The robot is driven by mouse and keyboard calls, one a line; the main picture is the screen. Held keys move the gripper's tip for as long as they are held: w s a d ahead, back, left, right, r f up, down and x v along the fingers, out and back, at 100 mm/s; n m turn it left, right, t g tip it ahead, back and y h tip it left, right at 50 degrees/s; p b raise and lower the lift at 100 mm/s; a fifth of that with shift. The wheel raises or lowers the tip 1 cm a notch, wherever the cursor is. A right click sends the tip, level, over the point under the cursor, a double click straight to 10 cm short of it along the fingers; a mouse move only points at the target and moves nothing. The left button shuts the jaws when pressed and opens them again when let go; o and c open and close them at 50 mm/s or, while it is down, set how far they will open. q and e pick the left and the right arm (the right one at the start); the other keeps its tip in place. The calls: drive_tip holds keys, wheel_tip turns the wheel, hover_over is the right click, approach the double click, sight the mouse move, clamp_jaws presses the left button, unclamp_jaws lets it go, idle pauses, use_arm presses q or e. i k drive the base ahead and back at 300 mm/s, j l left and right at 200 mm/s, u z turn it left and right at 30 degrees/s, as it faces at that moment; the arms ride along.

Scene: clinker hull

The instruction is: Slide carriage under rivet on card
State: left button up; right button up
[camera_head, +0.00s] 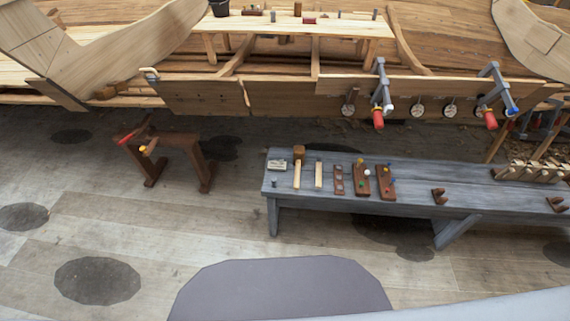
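Neither of my grippers shows in the camera_head view. A small pale labelled piece (277,165) lies at the left end of the grey bench (320,208). Two brown blocks with coloured knobs, a left one (361,181) and a right one (386,184), lie on the bench; I cannot tell if either is the carriage. No rivet can be made out at this size.
Two clamps with red handles, a left one (380,92) and a right one (492,92), grip the plank. A mallet (298,166) lies on the bench. A brown trestle (170,148) stands at left. A work board (290,24) stands behind the plank. The front floor is open.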

sight(145, 137)
drive_tip(key=i+j+u, duration=0.1)
drive_tip(key=i+j, duration=0.3)
drive_tip(key=i+j+u, duration=0.15)
drive_tip(key=i+j, duration=0.25)
drive_tip(key=i+j+u, duration=0.1)
drive_tip(key=i+j, duration=0.25)
drive_tip(key=i+j+u, duration=0.1)
drive_tip(key=i+j, duration=0.2)
drive_tip(key=i, duration=0.2)
drive_tip(key=i+j+u, duration=0.15)
drive_tip(key=i, duration=0.3)
drive_tip(key=i+j+u, duration=0.1)
drive_tip(key=i+j, duration=0.2)
drive_tip(key=i, duration=0.15)
